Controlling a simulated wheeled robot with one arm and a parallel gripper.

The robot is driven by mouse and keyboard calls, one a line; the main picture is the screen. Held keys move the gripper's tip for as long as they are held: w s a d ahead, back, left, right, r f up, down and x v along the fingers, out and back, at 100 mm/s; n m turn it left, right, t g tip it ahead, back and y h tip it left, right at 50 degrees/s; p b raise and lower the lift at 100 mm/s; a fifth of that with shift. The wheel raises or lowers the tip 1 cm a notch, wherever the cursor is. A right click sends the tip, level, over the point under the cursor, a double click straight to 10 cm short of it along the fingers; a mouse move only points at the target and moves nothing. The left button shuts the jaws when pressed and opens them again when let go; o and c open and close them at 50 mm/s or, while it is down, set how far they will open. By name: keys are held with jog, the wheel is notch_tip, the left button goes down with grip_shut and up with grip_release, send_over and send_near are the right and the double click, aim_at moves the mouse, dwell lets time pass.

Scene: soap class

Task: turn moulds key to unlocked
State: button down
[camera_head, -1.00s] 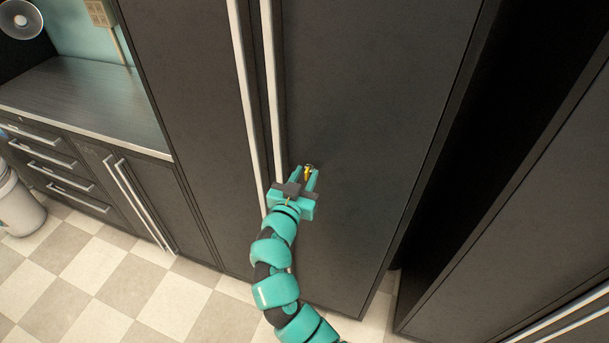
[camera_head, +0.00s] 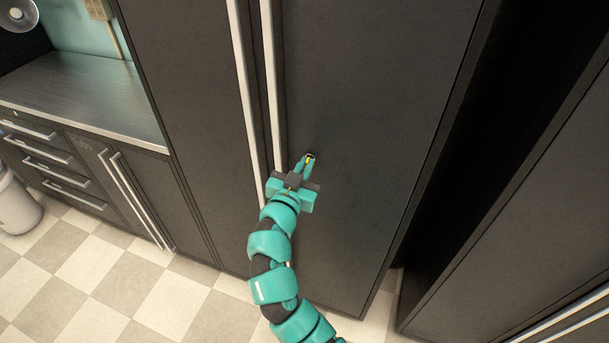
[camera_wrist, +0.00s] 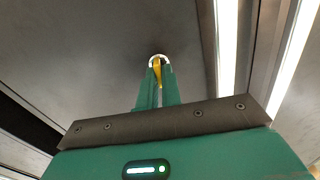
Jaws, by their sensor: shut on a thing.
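The key (camera_head: 309,158) is a small yellow piece at a lock on the dark cabinet's right door (camera_head: 370,130). In the wrist view the yellow key (camera_wrist: 157,70) shows between the finger ends, with a pale ring of the lock (camera_wrist: 158,57) just behind it. My gripper (camera_head: 307,162) is teal and faces the door, its fingers shut on the key; it also shows in the wrist view (camera_wrist: 157,80). The fingers hide part of the key and lock, so I cannot tell the lock's exact angle. No label shows.
Two long vertical handles (camera_head: 272,80) run just left of my gripper. A counter (camera_head: 80,95) with drawers stands at the left, with a white bin (camera_head: 17,205) by it. Another dark cabinet (camera_head: 540,230) stands at the right. The checkered floor (camera_head: 120,270) is clear.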

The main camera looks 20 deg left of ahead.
jog(key=shift+d+f+m+b, duration=0.1)
jog(key=shift+m+b, duration=2.7)
jog(key=shift+b, duration=3.45)
jog(key=shift+d+f+m+b, duration=0.15)
jog(key=shift+m+b, duration=2.65)
jog(key=shift+b, duration=3.4)
jog(key=shift+f+m+b, duration=0.1)
jog(key=shift+m+b, duration=2.7)
jog(key=shift+b, duration=3.45)
jog(key=c, duration=1.6)
grip_release()
jog(key=shift+s, duration=0.1)
jog(key=s+p, duration=0.1)
jog(key=s, duration=0.5)
jog(key=s+p, duration=0.1)
jog(key=s, duration=0.4)
jog(key=shift+s+a, duration=0.2)
jog(key=shift+s, duration=0.2)
